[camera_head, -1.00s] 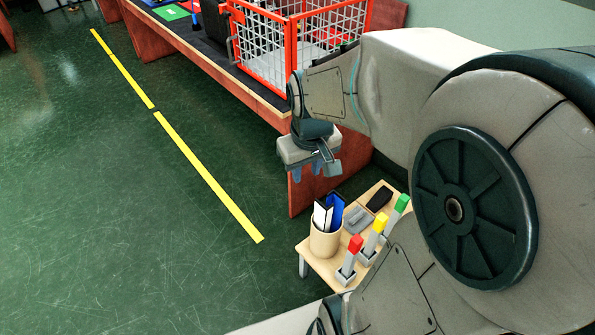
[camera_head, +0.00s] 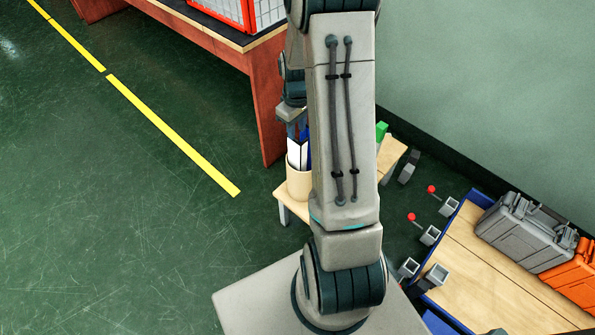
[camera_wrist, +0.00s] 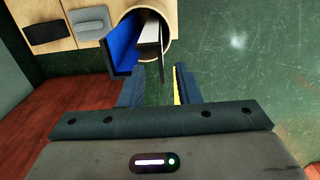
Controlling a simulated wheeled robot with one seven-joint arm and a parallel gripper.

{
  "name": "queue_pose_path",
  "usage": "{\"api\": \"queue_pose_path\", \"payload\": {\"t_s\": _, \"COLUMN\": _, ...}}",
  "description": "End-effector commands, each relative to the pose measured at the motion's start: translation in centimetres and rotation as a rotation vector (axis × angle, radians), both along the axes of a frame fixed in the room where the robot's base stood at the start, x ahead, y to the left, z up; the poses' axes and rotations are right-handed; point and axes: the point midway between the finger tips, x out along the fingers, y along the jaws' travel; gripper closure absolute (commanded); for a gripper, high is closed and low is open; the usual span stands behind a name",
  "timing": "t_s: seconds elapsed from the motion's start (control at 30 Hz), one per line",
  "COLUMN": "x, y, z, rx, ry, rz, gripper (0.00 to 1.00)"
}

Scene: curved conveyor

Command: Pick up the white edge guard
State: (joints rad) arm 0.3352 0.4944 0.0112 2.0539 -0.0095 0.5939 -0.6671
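The white edge guard (camera_wrist: 148,34) stands in a round tan holder (camera_wrist: 172,34) between a blue guard (camera_wrist: 122,46) and a dark strip (camera_wrist: 162,62). In the head view the white guard (camera_head: 295,155) rises from the holder (camera_head: 298,185), with blue beside it. My gripper (camera_wrist: 160,70) is open and empty, its two fingers spread just short of the guards' ends in the wrist view. In the head view my gripper (camera_head: 292,122) is above the holder and partly hidden by my arm. I cannot tell whether the fingers touch anything.
The holder stands on a small wooden table (camera_head: 389,157), with a grey block (camera_wrist: 89,22) and a black case (camera_wrist: 46,29) next to it. A red-sided bench (camera_head: 262,105) is close behind. Cases (camera_head: 525,228) lie on another table at right. Floor at left is clear.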

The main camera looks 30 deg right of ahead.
Motion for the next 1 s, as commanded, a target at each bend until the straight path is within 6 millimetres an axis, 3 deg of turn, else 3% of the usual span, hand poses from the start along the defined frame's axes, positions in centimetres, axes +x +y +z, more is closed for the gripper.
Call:
{"api": "queue_pose_path", "payload": {"t_s": 0.1, "x": -0.1, "y": 0.0, "z": -2.4, "rx": 0.001, "ry": 0.004, "rz": 0.0, "gripper": 0.7}}
{"api": "queue_pose_path", "payload": {"t_s": 0.37, "x": -0.1, "y": 0.0, "z": -4.4, "rx": 0.001, "ry": 0.001, "rz": -0.001, "gripper": 0.7}}
{"api": "queue_pose_path", "payload": {"t_s": 0.7, "x": -0.1, "y": 0.1, "z": -9.1, "rx": 0.001, "ry": 0.001, "rz": -0.001, "gripper": 0.7}}
{"api": "queue_pose_path", "payload": {"t_s": 1.0, "x": 0.0, "y": 0.0, "z": -9.4, "rx": -0.001, "ry": -0.001, "rz": -0.001, "gripper": 0.73}}
